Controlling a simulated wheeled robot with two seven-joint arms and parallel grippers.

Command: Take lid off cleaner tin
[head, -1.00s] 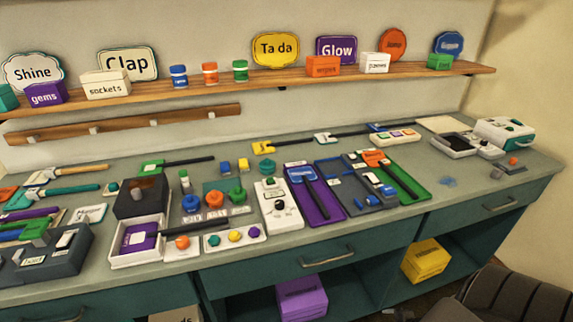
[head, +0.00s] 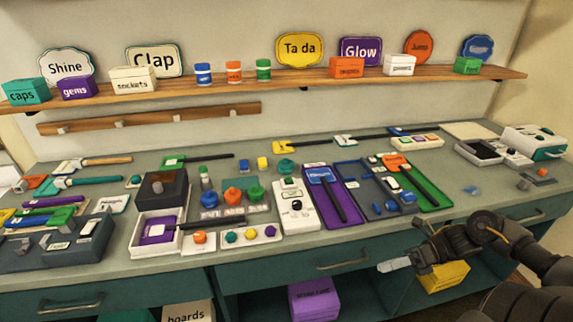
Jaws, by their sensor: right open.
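No label readable here says cleaner, so I cannot tell which item is the cleaner tin or its lid. Candidates on the bench are a dark box with a brown top (head: 163,186), a teal knobbed piece (head: 286,167), and small blue (head: 210,199), orange (head: 233,195) and green (head: 254,192) knobbed pots. My right gripper (head: 391,265) is open and empty. It is at the lower right, in front of the bench's drawers, well apart from these items. My left gripper is out of view.
The bench top (head: 350,235) is crowded with trays and tools, including a purple tray (head: 335,207) and a green tray (head: 425,189). A shelf (head: 300,82) with boxes and signs runs above. A white machine (head: 534,141) stands at the right end. The bench's front strip is mostly clear.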

